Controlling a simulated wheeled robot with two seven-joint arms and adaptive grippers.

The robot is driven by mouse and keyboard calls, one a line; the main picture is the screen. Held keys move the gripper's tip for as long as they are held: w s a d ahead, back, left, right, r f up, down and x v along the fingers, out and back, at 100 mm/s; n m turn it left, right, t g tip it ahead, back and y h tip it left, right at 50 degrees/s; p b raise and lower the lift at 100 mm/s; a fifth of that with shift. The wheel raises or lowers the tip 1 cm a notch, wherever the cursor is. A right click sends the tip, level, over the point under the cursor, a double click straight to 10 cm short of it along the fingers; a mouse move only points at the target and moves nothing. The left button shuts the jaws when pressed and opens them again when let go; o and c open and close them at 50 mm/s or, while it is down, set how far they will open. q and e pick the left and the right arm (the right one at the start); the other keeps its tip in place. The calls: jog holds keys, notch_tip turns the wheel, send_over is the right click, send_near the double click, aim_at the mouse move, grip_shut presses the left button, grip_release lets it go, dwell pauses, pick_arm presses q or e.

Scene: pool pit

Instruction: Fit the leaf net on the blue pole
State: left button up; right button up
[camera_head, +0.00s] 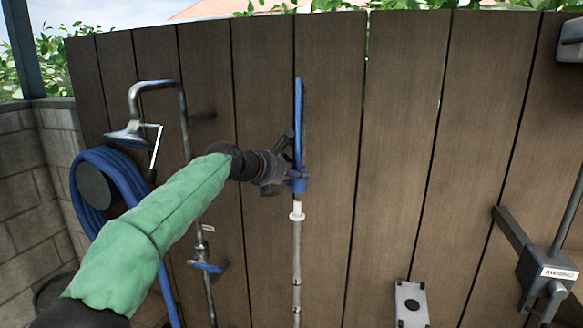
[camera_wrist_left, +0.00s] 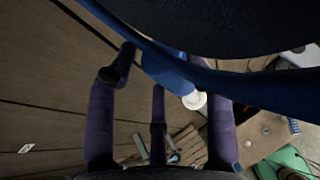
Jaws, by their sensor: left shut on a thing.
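The leaf net (camera_head: 299,110) has a blue frame, seen nearly edge-on and upright in the head view. My left gripper (camera_head: 298,174) is shut on it near its blue socket (camera_head: 298,187). In the left wrist view the blue socket (camera_wrist_left: 165,68) lies between my dark fingers (camera_wrist_left: 160,105), with the dark net filling the top. The pole (camera_head: 297,250) stands upright below, looking grey rather than blue, with a white tip (camera_head: 297,208). The socket is nearly in line just above the tip; whether they touch I cannot tell. My right gripper is out of view.
A brown plank fence (camera_head: 400,150) stands behind. At left are a shower head (camera_head: 130,135), a coiled blue hose (camera_head: 88,160) and a blue-handled tap (camera_head: 207,267). A grey box (camera_head: 411,303) and a bracketed unit (camera_head: 545,275) are at right.

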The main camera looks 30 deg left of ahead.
pick_arm(q)
jog(key=shift+w+f, duration=0.35)
jog(key=shift+s+f, duration=0.4)
jog(key=shift+s, duration=0.05)
dwell(0.6)
jog(key=shift+s+a+f, duration=0.1)
jog(key=shift+f, duration=0.2)
dwell(0.8)
jog(key=shift+f, duration=0.25)
jog(key=shift+f+b, duration=0.8)
jog(key=shift+f, duration=0.15)
jog(key=shift+f, duration=0.15)
